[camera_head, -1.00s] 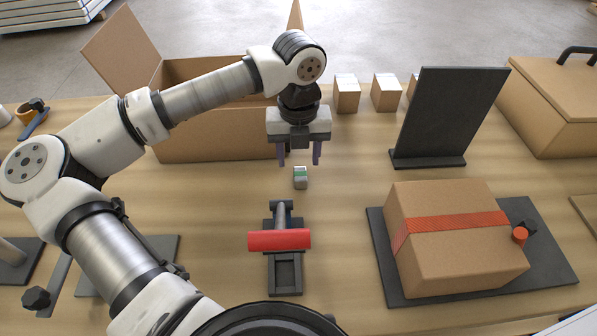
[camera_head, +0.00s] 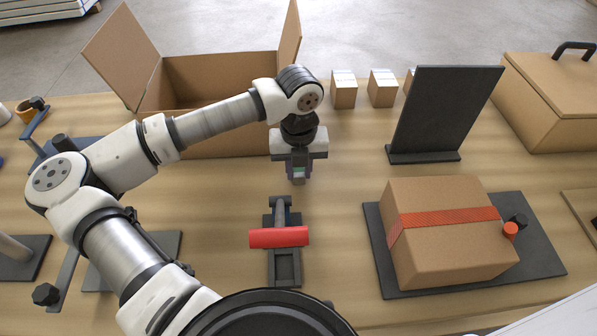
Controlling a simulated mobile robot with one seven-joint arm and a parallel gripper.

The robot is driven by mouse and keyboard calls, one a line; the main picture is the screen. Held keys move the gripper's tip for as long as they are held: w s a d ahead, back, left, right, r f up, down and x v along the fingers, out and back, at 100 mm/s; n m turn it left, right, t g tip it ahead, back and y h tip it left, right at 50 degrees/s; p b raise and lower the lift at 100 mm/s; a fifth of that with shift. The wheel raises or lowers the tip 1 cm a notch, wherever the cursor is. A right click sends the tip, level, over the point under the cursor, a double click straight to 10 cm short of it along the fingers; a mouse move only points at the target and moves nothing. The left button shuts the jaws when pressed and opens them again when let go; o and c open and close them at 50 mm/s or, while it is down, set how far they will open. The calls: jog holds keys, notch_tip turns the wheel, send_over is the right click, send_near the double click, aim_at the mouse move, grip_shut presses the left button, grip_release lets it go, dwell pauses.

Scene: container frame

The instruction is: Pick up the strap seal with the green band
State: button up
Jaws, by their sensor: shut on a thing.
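The strap seal with the green band (camera_head: 298,175) is a small grey piece with a green patch on its top. It stands in the middle of the table, behind the red-handled tool. My gripper (camera_head: 299,170) points down over it and is shut on it. The fingers cover the seal's sides and much of its upper part. I cannot tell whether its base still touches the table.
An open cardboard box (camera_head: 215,90) stands behind my gripper. In front is a tool with a red roller (camera_head: 279,237). A carton with a red strap (camera_head: 450,235) lies on a dark plate (camera_head: 540,262) at right. A dark upright panel (camera_head: 445,105) stands behind it.

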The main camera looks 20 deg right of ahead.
grip_shut()
jog(key=shift+r, duration=0.15)
